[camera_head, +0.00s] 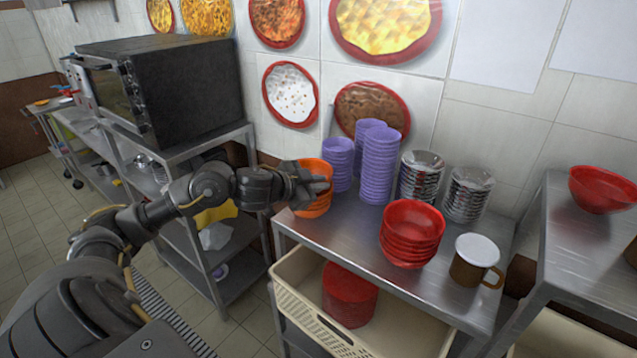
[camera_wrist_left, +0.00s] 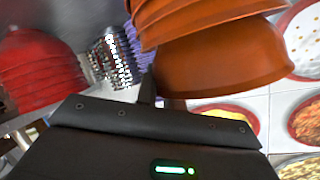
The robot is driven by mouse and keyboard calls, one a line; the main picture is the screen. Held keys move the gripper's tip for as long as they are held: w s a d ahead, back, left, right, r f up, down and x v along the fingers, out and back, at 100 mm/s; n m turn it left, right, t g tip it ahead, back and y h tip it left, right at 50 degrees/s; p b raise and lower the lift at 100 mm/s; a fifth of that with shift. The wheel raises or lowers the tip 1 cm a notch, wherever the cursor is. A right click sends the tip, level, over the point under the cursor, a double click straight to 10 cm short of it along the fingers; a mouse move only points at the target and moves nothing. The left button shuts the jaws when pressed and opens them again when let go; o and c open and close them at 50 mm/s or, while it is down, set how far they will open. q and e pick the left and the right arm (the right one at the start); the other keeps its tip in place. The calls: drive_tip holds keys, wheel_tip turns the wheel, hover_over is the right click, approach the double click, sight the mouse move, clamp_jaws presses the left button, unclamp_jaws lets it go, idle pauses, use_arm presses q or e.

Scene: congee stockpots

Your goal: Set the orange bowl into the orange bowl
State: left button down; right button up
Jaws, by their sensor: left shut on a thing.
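My left gripper (camera_head: 312,184) is at the orange bowls on the left end of the metal table, shut on the upper orange bowl (camera_head: 317,166). More orange bowls (camera_head: 316,208) are stacked just below it, partly hidden by my gripper. The left wrist view is rolled over. There the held orange bowl (camera_wrist_left: 225,62) is nearest to my gripper's finger (camera_wrist_left: 148,90), with the stacked orange bowls (camera_wrist_left: 190,20) close against it at the top edge. I cannot tell whether the held bowl rests in the stack or sits slightly above it. My right gripper is not in view.
Purple bowl stacks (camera_head: 379,165) stand close right of the orange bowls. Metal bowl stacks (camera_head: 464,194), red bowls (camera_head: 411,232) and a lidded brown mug (camera_head: 474,262) stand farther right. A cream crate (camera_head: 310,307) is below the table front. A black oven (camera_head: 175,88) is at left.

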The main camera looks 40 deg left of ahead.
use_arm(q)
drive_tip(key=shift+f, duration=0.2)
drive_tip(key=c, duration=1.4)
unclamp_jaws()
drive_tip(key=shift+c, duration=0.2)
drive_tip(key=shift+s, duration=0.1)
drive_tip(key=b+v, duration=0.4)
drive_tip(key=v, duration=0.6)
drive_tip(key=shift+s+b, duration=0.3)
drive_tip(key=shift+a+r, duration=0.1)
